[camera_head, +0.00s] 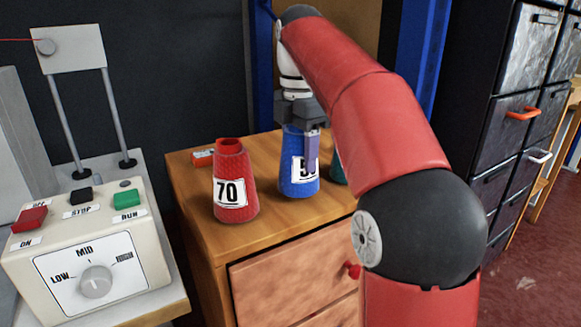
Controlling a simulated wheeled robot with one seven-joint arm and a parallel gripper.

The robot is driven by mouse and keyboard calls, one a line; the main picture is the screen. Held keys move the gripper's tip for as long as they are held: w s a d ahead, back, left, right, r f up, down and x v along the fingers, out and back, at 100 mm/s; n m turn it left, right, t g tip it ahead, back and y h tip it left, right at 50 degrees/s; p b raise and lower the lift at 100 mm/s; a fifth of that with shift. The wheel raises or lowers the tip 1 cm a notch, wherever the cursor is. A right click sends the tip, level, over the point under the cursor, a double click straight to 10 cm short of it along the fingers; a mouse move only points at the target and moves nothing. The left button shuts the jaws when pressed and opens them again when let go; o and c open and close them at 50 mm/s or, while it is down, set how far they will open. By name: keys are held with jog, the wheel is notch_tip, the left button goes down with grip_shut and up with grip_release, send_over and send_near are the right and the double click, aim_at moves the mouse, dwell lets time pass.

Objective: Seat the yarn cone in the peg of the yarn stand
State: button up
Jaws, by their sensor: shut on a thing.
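A blue yarn cone (290,177) with a white number label stands upright over the wooden cabinet top. My gripper (305,143) comes down from above and is shut on its upper part. A finger covers part of the label, so I cannot read the whole number. I cannot tell whether the cone's base touches the wood. A red yarn cone (236,185) labelled 70 stands upright to its left, apart from it. A teal thing (337,168), perhaps another cone, shows behind the blue one, mostly hidden by my arm. I see no yarn stand or peg that I can make out.
The wooden cabinet (205,232) has a drawer with a red knob (353,270). A small red box (203,157) lies at its back left. A control box (85,250) with buttons and a dial stands at left. Dark drawers (507,130) with protruding handles stand at right.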

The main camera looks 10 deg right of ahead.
jog(key=shift+w+f, duration=0.2)
jog(key=shift+f, duration=0.4)
jog(key=shift+r, duration=0.15)
jog(key=o, duration=1.2)
jog(key=shift+f, duration=0.2)
jog(key=shift+f+b, duration=0.15)
jog(key=shift+b, duration=0.2)
